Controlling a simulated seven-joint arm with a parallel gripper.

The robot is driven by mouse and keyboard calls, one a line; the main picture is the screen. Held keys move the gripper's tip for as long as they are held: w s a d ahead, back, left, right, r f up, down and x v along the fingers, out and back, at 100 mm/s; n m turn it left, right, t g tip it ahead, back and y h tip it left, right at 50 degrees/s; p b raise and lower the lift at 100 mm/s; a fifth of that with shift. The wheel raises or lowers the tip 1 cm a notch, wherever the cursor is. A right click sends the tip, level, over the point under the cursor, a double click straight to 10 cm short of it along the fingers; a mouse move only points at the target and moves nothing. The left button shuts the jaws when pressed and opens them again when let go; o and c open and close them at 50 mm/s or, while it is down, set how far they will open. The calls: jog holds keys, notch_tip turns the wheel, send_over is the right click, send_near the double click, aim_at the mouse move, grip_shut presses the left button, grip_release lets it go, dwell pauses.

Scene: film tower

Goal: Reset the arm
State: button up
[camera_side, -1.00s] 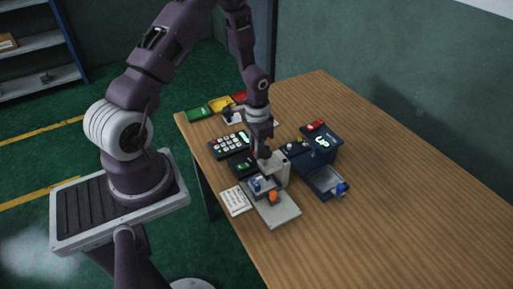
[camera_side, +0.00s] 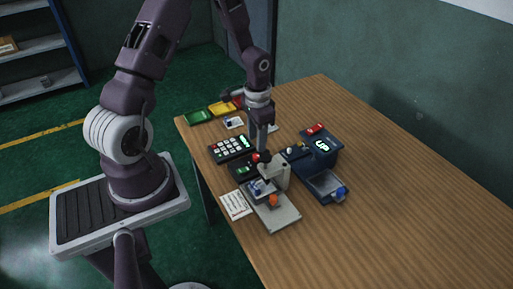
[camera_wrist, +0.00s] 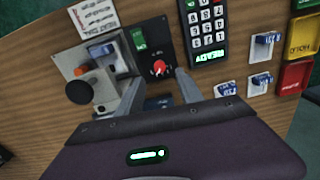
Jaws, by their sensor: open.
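My gripper (camera_side: 263,152) points down over the cluster of devices on the table, close above and behind the grey press (camera_side: 275,175). In the wrist view its two fingers (camera_wrist: 158,95) are apart, with nothing held between them. The press with its orange knob (camera_wrist: 95,82) lies beside the left finger. A black control box with a red knob (camera_wrist: 160,68) shows just beyond the fingertips. Whether a finger touches anything is unclear.
The table's right side (camera_side: 420,200) is clear.

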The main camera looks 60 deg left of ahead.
jog(key=shift+r, duration=0.55)
jog(key=shift+d+r, duration=0.1)
jog(key=shift+r, duration=0.2)
jog(key=s+d+r+t+y, duration=0.15)
jog(key=d+r, duration=0.25)
jog(key=r, duration=0.5)
jog(key=s+d+r+t, duration=0.1)
jog(key=s+d+r, duration=0.25)
jog(key=r, duration=0.65)
jog(key=s+d+r+t+h, duration=0.1)
jog(key=s+d+r, duration=0.2)
jog(key=s, duration=0.3)
jog(key=s+d+r+t+h, duration=0.1)
jog(key=s+d+r+t, duration=0.1)
jog(key=s, duration=0.4)
jog(key=d+r, duration=0.1)
jog(key=d, duration=0.1)
jog(key=shift+s+d+r+n, duration=0.15)
jog(key=shift+s+d+n, duration=0.1)
jog(key=shift+d+n, duration=0.05)
